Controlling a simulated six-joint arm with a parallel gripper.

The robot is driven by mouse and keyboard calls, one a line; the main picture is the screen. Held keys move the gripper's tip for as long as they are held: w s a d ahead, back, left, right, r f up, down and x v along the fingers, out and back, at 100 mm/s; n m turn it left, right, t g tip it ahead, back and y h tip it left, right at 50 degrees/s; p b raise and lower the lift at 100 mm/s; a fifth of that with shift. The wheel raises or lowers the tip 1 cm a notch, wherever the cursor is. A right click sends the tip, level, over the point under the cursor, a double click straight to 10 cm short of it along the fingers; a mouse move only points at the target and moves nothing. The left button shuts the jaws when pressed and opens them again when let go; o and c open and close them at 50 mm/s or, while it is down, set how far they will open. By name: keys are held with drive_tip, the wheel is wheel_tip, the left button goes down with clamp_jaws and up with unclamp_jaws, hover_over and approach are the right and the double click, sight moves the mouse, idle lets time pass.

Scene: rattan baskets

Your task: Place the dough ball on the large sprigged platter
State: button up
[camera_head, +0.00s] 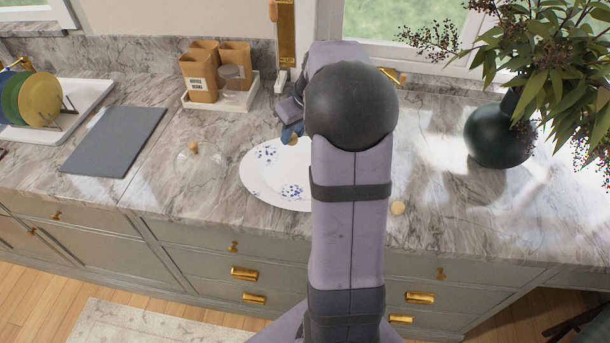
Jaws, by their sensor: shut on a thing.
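The large sprigged platter (252,185) is white with blue sprigs and lies on the marble counter in the middle. My arm hides its right part. My gripper (291,132) shows partly beside the dark arm joint, with blue at its tip, over the far edge of the platter. It is shut on a small tan rounded thing, which looks like the dough ball (289,139). The ball appears above the platter's far rim; I cannot tell whether it touches.
A glass dome with a wooden knob (194,147) stands left of the platter. A small pale round piece (397,208) lies right of my arm. A grey board (115,142), canisters on a tray (190,103) and a dark green vase (495,135) stand around.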

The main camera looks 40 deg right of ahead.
drive_tip(key=shift+s+a, duration=0.25)
drive_tip(key=shift+a, duration=0.05)
drive_tip(key=shift+s+d+f+m, duration=0.1)
drive_tip(key=shift+s+f+m, duration=0.3)
drive_tip(key=shift+s+m, duration=0.15)
drive_tip(key=shift+d+m+h, duration=0.1)
drive_tip(key=shift+m+h, duration=0.3)
drive_tip(key=shift+m, duration=0.15)
drive_tip(key=p, duration=0.2)
approach(295, 171)
drive_tip(key=shift+x, duration=2.65)
